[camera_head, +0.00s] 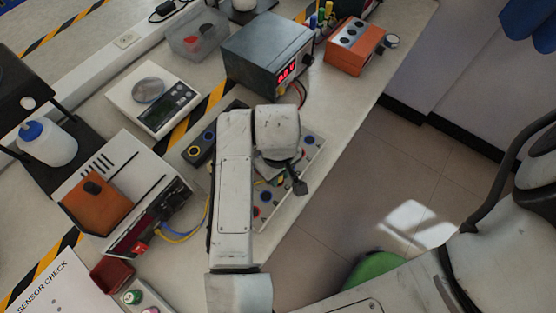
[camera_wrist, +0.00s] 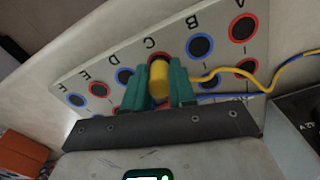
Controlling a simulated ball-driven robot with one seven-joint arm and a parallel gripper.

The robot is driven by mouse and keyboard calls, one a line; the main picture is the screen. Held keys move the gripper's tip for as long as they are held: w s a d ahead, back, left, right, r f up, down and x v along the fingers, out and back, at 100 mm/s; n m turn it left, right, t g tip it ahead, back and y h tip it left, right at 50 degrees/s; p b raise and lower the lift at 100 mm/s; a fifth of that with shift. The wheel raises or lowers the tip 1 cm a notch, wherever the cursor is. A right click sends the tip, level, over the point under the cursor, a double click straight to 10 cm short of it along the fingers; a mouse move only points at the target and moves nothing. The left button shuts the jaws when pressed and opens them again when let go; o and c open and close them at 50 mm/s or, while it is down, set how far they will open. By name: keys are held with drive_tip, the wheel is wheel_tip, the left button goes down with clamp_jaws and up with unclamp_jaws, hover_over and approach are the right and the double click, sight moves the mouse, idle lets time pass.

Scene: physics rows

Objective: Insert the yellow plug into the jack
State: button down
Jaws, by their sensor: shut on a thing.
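In the wrist view my gripper (camera_wrist: 160,84) has its two teal fingers shut on the yellow plug (camera_wrist: 159,76), one on each side. A yellow cable (camera_wrist: 222,74) runs from the plug to the right. The grey jack panel (camera_wrist: 262,42) lies behind the plug, with red-ringed and blue-ringed jacks in lettered pairs. The plug overlaps the panel near the letter C. Its tip is hidden, so I cannot tell whether it touches a jack. In the head view the panel (camera_head: 313,160) is partly covered by my arm, and the plug is hidden.
A black block (camera_head: 200,146) with coloured rings lies left of my arm. A power supply (camera_head: 262,52) with a red display stands behind. An instrument with cables (camera_head: 150,222) stands at the left. A blue cable (camera_wrist: 290,68) crosses beside the yellow one.

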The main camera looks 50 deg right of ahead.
drive_tip(key=shift+f, duration=0.5)
drive_tip(key=shift+c, duration=2.3)
unclamp_jaws()
drive_tip(key=shift+r, duration=0.15)
drive_tip(key=shift+r+p, duration=2.7)
drive_tip(key=shift+r, duration=0.45)
